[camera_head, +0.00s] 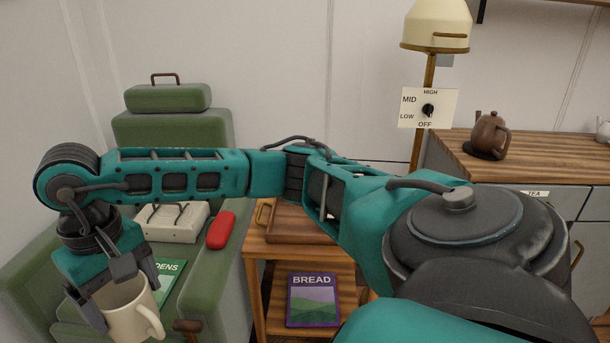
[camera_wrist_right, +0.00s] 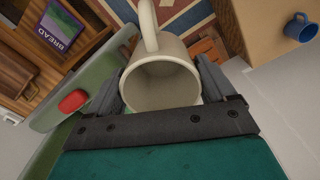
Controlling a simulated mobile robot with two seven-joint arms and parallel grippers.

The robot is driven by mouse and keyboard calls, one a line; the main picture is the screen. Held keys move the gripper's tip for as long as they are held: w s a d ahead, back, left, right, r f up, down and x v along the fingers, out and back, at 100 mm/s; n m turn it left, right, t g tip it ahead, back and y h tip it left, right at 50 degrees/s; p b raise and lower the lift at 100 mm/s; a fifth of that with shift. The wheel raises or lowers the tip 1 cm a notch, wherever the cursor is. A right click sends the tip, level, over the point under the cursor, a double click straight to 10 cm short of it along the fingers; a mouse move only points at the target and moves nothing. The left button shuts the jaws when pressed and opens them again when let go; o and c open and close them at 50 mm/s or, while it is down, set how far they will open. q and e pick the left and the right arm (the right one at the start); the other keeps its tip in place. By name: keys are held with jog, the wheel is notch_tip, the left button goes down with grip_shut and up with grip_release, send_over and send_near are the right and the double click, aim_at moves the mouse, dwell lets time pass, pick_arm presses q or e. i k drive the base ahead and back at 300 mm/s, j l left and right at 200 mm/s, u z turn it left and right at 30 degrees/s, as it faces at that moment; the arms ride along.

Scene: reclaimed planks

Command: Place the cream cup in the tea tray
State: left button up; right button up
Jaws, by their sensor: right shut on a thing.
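The cream cup (camera_head: 133,309) is in my right gripper (camera_head: 106,288), at the lower left of the head view. The gripper's two fingers are shut on the cup, which is held tilted, with its handle toward the right. In the right wrist view the cup (camera_wrist_right: 162,82) sits between the fingers, its open mouth facing the camera. A brown wooden tray with a handle (camera_head: 300,228), which looks like the tea tray, lies on the small wooden side table, partly behind my right arm. The cup is left of the tray and apart from it. My left gripper is not in view.
A green armchair (camera_head: 215,280) holds a cream box (camera_head: 172,221), a red case (camera_head: 221,230) and a green book (camera_head: 170,280). A BREAD book (camera_head: 313,300) is on the table's lower shelf. A teapot (camera_head: 488,136) stands on the right cabinet. A blue mug (camera_wrist_right: 301,28) shows in the wrist view.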

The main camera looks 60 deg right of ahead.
aim_at(295, 224)
jog(key=i+l+z, duration=0.2)
jog(key=l, duration=0.15)
jog(key=l+z, duration=0.25)
jog(key=l, duration=0.15)
jog(key=i+l, duration=0.1)
jog(key=l, duration=0.25)
jog(key=i+l, duration=0.1)
jog(key=l, duration=0.25)
jog(key=i+l+z, duration=0.1)
jog(key=l, duration=0.2)
